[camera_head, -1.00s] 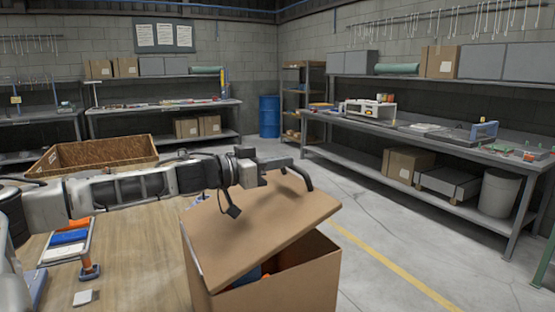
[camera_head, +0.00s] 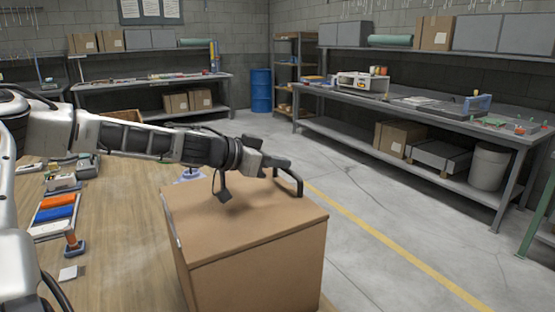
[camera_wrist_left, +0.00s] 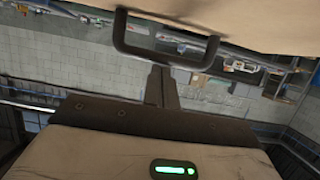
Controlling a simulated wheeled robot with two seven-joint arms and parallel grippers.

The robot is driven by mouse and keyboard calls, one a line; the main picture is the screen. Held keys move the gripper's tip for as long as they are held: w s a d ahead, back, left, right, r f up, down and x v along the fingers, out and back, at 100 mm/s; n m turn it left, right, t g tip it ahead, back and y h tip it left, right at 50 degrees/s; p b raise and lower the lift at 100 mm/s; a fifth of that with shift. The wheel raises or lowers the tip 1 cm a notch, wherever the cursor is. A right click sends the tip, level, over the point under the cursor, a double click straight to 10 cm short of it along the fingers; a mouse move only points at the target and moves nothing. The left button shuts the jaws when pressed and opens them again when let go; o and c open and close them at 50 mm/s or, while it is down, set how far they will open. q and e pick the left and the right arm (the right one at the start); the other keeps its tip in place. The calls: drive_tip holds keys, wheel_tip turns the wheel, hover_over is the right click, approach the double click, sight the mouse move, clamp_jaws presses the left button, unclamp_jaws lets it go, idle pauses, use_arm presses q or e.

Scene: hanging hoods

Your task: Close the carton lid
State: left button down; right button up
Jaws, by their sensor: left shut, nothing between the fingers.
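The brown cardboard carton (camera_head: 262,273) stands at the right edge of the wooden table. Its lid (camera_head: 275,229) lies flat across the top, with no gap visible along the front edge. My left gripper (camera_head: 297,184) is shut and empty, low over the far part of the lid. I cannot tell whether it touches the lid. In the left wrist view, the dark shut fingers (camera_wrist_left: 166,52) are close to a tan surface (camera_wrist_left: 240,20), which appears to be the lid. The carton's inside is hidden. My right gripper is not in view.
A tray with orange and blue items (camera_head: 54,215), a small stand (camera_head: 74,246) and a white square (camera_head: 68,273) are on the table at left. Workbenches (camera_head: 430,127) line the walls. Open floor (camera_head: 380,220) lies right of the carton.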

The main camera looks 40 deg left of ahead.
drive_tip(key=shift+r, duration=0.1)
use_arm(q)
drive_tip(key=shift+r, duration=0.15)
wheel_tip(320, 180, up, 2)
drive_tip(key=p, duration=0.3)
drive_tip(key=shift+s+a, duration=0.1)
drive_tip(key=shift+s, duration=0.05)
drive_tip(key=s+a+r+p, duration=0.2)
drive_tip(key=s+a+r, duration=0.1)
drive_tip(key=s+r, duration=0.4)
drive_tip(key=shift+s, duration=0.6)
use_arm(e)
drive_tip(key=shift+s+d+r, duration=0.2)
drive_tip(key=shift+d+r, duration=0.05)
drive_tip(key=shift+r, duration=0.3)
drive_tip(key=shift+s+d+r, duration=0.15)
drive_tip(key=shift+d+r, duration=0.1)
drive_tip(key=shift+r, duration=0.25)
use_arm(q)
drive_tip(key=shift+a+r, duration=0.1)
